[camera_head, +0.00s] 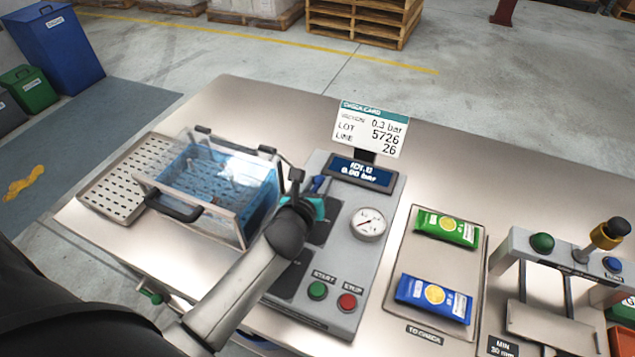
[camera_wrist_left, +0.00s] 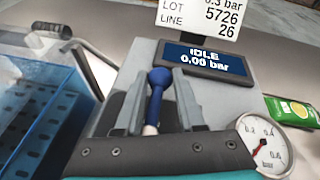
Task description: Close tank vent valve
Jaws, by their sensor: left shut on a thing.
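The vent valve's lever, with a blue knob (camera_wrist_left: 159,78) and a pale stem, stands on the grey control panel (camera_head: 376,195) below the display. My left gripper (camera_wrist_left: 160,100) is shut on it, with one finger on each side. In the head view my left gripper (camera_head: 312,192) covers most of the lever; only a bit of blue shows. The clear tank with blue water (camera_head: 225,178) is to the left of the panel, its lid down. The display (camera_head: 362,174) reads IDLE, 0.00 bar. My right gripper is not in view.
A pressure gauge (camera_head: 368,224), a green START button (camera_head: 317,290) and a red STOP button (camera_head: 347,302) are on the panel. A check card (camera_head: 371,128) stands behind it. A tray with green (camera_head: 446,227) and blue (camera_head: 433,298) packs is at right, beside a sealing press (camera_head: 545,250). A perforated tray (camera_head: 110,195) lies left.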

